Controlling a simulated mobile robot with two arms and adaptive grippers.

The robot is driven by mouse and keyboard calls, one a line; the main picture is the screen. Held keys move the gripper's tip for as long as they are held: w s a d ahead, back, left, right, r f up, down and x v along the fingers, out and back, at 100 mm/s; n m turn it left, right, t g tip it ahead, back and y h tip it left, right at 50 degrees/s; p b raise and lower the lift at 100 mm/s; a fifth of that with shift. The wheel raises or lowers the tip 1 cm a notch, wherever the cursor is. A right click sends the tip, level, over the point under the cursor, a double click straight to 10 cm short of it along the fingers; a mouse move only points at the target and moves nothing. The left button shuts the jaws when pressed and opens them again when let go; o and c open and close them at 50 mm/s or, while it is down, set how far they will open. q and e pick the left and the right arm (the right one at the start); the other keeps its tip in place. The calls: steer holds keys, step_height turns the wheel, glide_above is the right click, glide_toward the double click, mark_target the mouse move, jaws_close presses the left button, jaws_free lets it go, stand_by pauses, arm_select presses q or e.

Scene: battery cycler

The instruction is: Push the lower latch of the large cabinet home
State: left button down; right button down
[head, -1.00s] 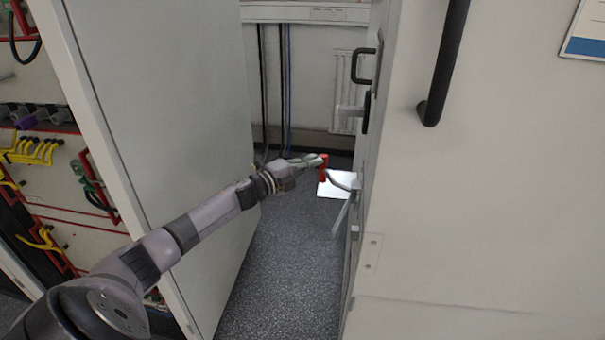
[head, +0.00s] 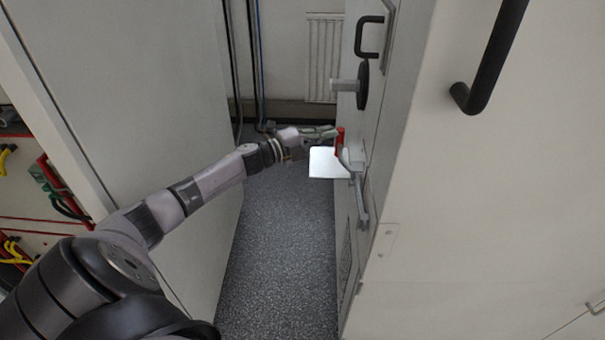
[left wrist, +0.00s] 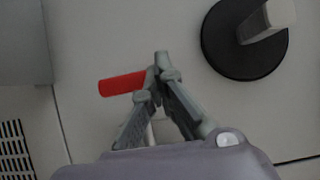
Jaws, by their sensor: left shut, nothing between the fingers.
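The lower latch has a red grip (head: 340,141) on a bent metal arm, low on the side face of the large cabinet (head: 405,110). A grey metal bar (head: 361,200) of the latch hangs below, close along that face. My left gripper (head: 334,132) is shut and empty, its fingertips at the red grip from the left. In the left wrist view the closed fingertips (left wrist: 161,58) overlap one end of the red grip (left wrist: 121,84); they look in contact, but I cannot be sure. The rest of the latch is mostly hidden behind the fingers there.
A black round knob with a grey lever (head: 361,86) and a black handle (head: 369,37) sit above the latch. A large black handle (head: 490,55) is on the right face. An open grey door (head: 130,90) stands left of my arm. Speckled floor (head: 280,240) lies free between.

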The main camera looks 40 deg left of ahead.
arm_select(q)
steer(key=v, duration=0.7)
steer(key=shift+s, duration=0.25)
arm_select(e)
steer(key=shift+s+a, duration=0.15)
steer(key=shift+a, duration=0.25)
